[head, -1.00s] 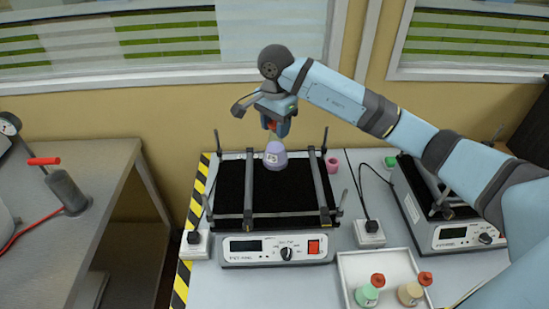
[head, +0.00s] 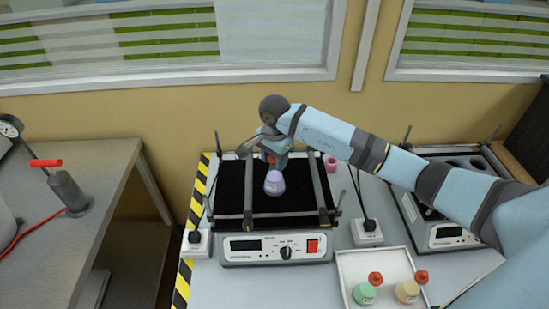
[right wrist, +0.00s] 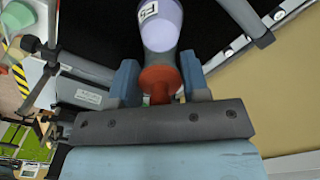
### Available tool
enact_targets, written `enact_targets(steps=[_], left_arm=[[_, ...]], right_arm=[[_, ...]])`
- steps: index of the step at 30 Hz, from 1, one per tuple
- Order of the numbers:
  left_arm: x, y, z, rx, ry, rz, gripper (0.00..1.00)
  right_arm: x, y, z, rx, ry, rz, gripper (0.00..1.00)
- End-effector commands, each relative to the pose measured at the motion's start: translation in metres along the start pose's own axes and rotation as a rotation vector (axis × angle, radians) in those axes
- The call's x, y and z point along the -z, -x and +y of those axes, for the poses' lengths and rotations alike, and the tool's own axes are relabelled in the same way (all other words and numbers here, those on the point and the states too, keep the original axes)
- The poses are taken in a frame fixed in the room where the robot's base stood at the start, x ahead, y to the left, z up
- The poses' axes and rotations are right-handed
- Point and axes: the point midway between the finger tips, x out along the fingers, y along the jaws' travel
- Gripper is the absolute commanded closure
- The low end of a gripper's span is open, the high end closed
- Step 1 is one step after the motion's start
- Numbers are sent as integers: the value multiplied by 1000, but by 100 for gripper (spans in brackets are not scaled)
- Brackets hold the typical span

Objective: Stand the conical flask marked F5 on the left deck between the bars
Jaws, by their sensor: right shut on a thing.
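A pale purple conical flask (head: 274,185) with a white label and a red stopper is over the left deck (head: 229,185), a black mat on a shaker. It is between the left bar (head: 249,188) and the right bar (head: 319,182). My right gripper (head: 271,159) is shut on the flask at its red stopper. The right wrist view also shows the flask (right wrist: 160,27), its stopper (right wrist: 160,82) between the two fingers. The flask looks upright. I cannot tell whether its base touches the mat. My left gripper is not in view.
A white tray (head: 343,268) at the front right holds a green flask (head: 364,293) and a tan flask (head: 407,291). A pink cup (head: 331,164) stands right of the deck. Upright posts (head: 218,144) rise at the deck's corners. A second shaker (head: 446,234) is at right.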

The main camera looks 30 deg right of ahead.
Motion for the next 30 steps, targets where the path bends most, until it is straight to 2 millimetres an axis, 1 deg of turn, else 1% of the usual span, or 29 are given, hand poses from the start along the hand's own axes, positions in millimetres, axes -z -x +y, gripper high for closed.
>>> enact_targets(steps=[4,5,6,7,8,15,18,20,23,30], left_arm=[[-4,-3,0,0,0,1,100],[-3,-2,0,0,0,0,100],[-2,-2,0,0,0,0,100],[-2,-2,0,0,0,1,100],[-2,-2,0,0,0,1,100],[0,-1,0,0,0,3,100],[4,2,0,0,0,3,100],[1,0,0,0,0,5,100],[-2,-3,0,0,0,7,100],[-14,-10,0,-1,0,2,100]], right_arm=[[0,-5,0,0,0,0,100],[0,-3,0,0,0,0,51],[0,-3,0,0,0,0,42],[0,-3,0,-1,0,0,35],[0,-3,0,-1,0,0,32],[0,-2,0,0,0,0,32],[0,3,0,0,0,-1,32],[1,7,-1,3,0,1,32],[1,24,-1,4,1,3,32],[1,76,-1,5,1,3,32]])
